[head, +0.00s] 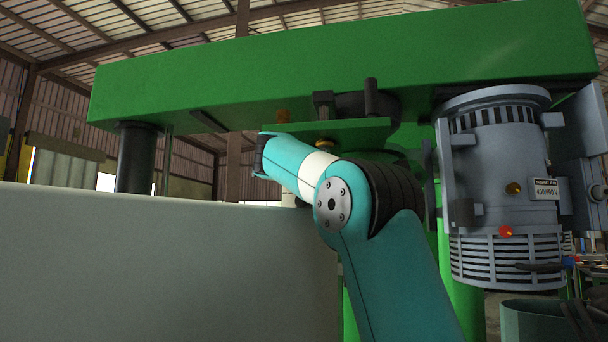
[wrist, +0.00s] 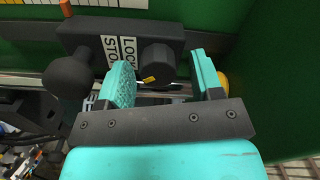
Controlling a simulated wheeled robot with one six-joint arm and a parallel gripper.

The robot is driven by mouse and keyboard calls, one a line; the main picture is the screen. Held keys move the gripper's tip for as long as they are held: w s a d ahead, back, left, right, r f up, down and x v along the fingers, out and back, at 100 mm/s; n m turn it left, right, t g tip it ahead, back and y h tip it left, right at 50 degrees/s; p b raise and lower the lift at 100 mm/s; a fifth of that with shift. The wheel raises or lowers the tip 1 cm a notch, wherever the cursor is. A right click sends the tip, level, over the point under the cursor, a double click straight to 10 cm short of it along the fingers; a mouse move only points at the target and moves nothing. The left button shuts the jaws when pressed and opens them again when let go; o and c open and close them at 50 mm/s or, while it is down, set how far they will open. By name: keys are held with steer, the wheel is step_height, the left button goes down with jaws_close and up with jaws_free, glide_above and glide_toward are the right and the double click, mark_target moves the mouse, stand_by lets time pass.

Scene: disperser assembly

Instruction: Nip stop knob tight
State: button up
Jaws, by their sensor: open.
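In the wrist view, a dark round knob (wrist: 155,58) with a small yellow mark stands on a dark bracket beside a white label (wrist: 118,49) reading "LOCK" and "STOP". My gripper (wrist: 163,62) is open, with its teal fingers apart. The knob shows in the gap between the fingers, beyond their tips and nearer the left one. I see no contact; the remaining distance is hard to tell. A black ball knob (wrist: 70,74) is on the left end of the same bracket, outside the left finger. In the head view my gripper is hidden behind my arm.
A green beam (head: 330,75) spans above my arm. A grey motor (head: 500,170) hangs at the right. A pale panel (head: 160,260) fills the lower left. In the wrist view, a yellow-orange part (wrist: 223,83) sits just right of the right finger, near a green wall (wrist: 280,80).

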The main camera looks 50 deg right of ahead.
steer(key=b+v, duration=0.3)
steer(key=v, duration=1.4)
steer(key=shift+s, duration=0.15)
steer(key=shift+a, duration=0.1)
